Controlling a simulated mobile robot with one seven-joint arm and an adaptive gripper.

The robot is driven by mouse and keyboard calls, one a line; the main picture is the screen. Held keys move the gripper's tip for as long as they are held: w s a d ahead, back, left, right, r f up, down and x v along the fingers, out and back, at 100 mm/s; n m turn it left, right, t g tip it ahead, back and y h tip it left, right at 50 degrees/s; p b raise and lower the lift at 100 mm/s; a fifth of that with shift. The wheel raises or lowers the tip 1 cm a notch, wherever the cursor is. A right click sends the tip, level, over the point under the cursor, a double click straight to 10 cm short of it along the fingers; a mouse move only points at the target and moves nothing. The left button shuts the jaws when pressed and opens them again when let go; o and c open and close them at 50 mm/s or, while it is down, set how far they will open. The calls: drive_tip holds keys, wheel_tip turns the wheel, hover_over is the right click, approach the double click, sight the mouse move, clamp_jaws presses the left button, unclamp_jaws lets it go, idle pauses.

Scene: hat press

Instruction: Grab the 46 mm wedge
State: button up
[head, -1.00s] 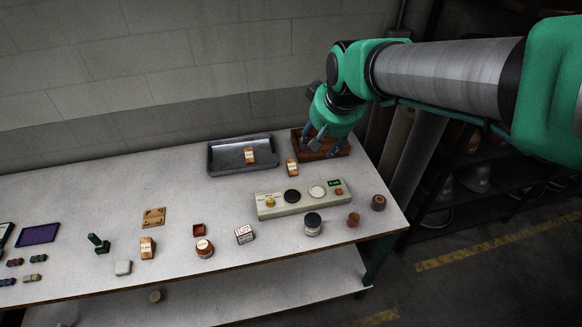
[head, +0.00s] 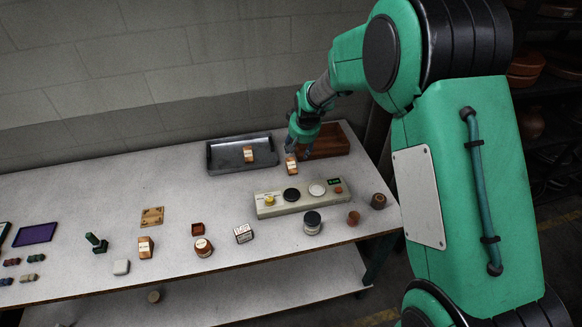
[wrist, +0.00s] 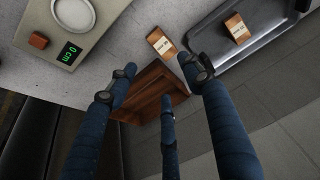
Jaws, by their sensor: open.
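Small orange-brown wooden blocks with white labels are in view, and the label sizes are too small to read, so I cannot tell which is 46 mm. One labelled block (head: 291,165) stands on the table just below my gripper (head: 300,148); it also shows in the wrist view (wrist: 161,42), just beyond the fingertips. A second labelled block (head: 248,154) lies in the grey tray (head: 222,163). A third (head: 146,247) stands at the front left. My gripper (wrist: 163,78) is open and empty, its three fingers spread.
A brown wooden box (head: 334,138) stands close to the right of my gripper. A beige panel with a display (head: 297,199) lies in front. Several small jars, blocks and a stamp stand nearer the front edge. The table's back left is clear.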

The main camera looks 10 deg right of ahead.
drive_tip(key=shift+x, duration=0.8)
drive_tip(key=shift+f, duration=0.1)
drive_tip(key=b, duration=0.1)
hover_over(294, 165)
drive_tip(key=s, duration=0.2)
wheel_tip(294, 165, down, 8)
drive_tip(key=shift+r, duration=0.2)
drive_tip(key=shift+s, duration=0.1)
drive_tip(key=shift+f, duration=0.1)
drive_tip(key=b+x, duration=0.1)
drive_tip(key=x, duration=0.2)
drive_tip(key=shift+s+f, duration=0.15)
drive_tip(key=shift+f, duration=0.15)
drive_tip(key=shift+b+x, duration=0.35)
drive_tip(key=shift+x, duration=0.5)
drive_tip(key=shift+r, duration=0.1)
drive_tip(key=c, duration=0.8)
